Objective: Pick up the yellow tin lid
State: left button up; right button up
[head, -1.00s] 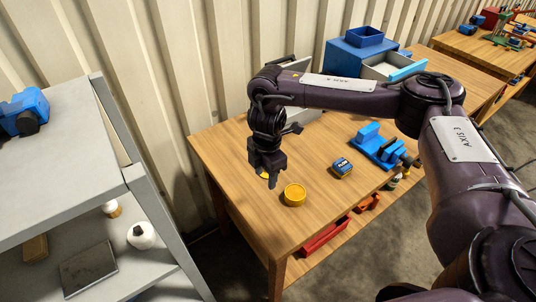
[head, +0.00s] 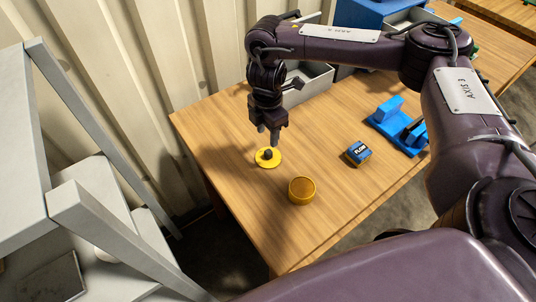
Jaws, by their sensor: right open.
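The yellow tin lid (head: 262,163) lies flat on the wooden table (head: 235,200). It is a yellow disc with a dark knob (head: 267,153) in its middle. The yellow tin (head: 302,190) stands in front of it, to the right. My right gripper (head: 268,143) points down just above the lid, with its fingertips near the knob. It is open and holds nothing that I can see. Whether the fingertips touch the knob I cannot tell. My left gripper is not in view.
A small blue labelled box (head: 358,152) stands right of the tin. A blue fixture (head: 398,128) sits farther right. A grey bin (head: 312,82) stands behind my gripper. A grey shelf (head: 90,215) is at the left. The table's front left is clear.

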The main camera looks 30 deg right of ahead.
aim_at(268, 151)
jog(key=f, duration=0.2)
jog(key=f+p, duration=0.1)
jog(key=shift+w+d, duration=0.15)
jog(key=shift+w, duration=0.1)
jog(key=shift+s+f+p, duration=0.15)
jog(key=shift+f+p, duration=0.15)
jog(key=shift+p, duration=0.05)
notch_tip(268, 151, down, 4)
jog(key=shift+s+r+p, duration=0.1)
jog(key=shift+r+p, duration=0.05)
jog(key=shift+p, duration=0.55)
jog(key=shift+d+f, duration=0.1)
jog(key=shift+f, duration=0.35)
grip_shut()
